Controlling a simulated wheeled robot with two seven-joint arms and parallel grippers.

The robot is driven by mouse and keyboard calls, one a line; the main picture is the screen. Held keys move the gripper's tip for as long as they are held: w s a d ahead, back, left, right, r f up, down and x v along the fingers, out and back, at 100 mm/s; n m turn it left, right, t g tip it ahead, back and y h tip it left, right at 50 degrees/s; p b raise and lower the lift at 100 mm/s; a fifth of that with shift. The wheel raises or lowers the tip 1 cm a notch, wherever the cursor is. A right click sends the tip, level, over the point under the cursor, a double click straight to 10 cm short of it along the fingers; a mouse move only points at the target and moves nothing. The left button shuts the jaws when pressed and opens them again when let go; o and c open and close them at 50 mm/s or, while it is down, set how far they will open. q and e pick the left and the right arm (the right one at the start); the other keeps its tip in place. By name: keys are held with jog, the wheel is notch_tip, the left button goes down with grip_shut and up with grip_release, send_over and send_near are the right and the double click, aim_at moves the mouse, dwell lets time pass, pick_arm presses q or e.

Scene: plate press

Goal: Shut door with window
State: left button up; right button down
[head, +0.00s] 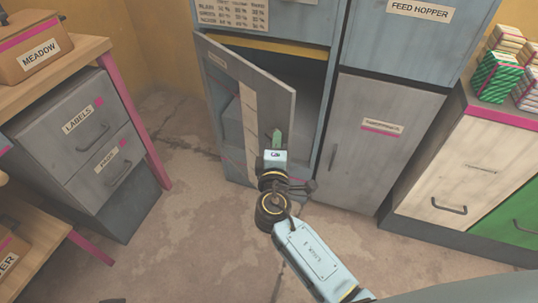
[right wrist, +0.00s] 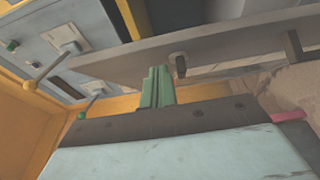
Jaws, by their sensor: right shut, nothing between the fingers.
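A grey door (head: 271,96) stands part open on the blue-grey cabinet, swung out from its left side. A long pale strip, perhaps its window (head: 249,112), runs down it. The dark cabinet inside shows past its free right edge. My right gripper (head: 277,137) is shut and empty, its green fingers close to the door's free edge. In the right wrist view the shut green fingers (right wrist: 155,86) point at a grey slab (right wrist: 225,45), likely the door, with dark posts on it. I cannot tell whether they touch. My left gripper is out of view.
A closed grey door (head: 385,140) under the feed hopper stands to the right, then a drawer cabinet (head: 465,165) with bundles on top. A grey drawer unit (head: 60,125) and wooden shelf are at left. Floor (head: 190,225) between is clear.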

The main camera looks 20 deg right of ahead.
jog(key=shift+w+d, duration=0.35)
jog(key=shift+d, duration=0.35)
